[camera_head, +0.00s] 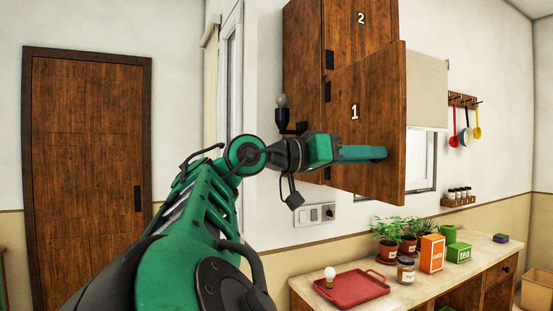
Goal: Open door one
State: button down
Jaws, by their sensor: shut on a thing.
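Door one (370,105) is a dark brown wooden cabinet door with a white "1" on it. It stands at an angle to the cabinet, swung out from the wall cabinet's face. My gripper (372,153) reaches across the lower part of this door from the left, its green fingers lying against or very close to the panel. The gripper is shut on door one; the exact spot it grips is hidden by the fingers. Door two (355,25), marked "2", sits above and looks closed.
A counter (335,288) below holds a red tray (352,288) with a bulb, a jar (405,270), boxes and potted plants (395,235). Utensils (466,132) hang at right. A window (422,150) is behind the door. Another brown door (85,180) stands at left.

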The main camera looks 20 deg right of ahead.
jog(key=shift+f, duration=0.35)
jog(key=c, duration=1.5)
grip_release()
jog(key=shift+w, duration=0.1)
jog(key=shift+o, duration=0.2)
jog(key=shift+r, duration=0.1)
jog(key=a, duration=1)
jog(key=shift+a, duration=0.35)
jog(key=shift+d, duration=0.1)
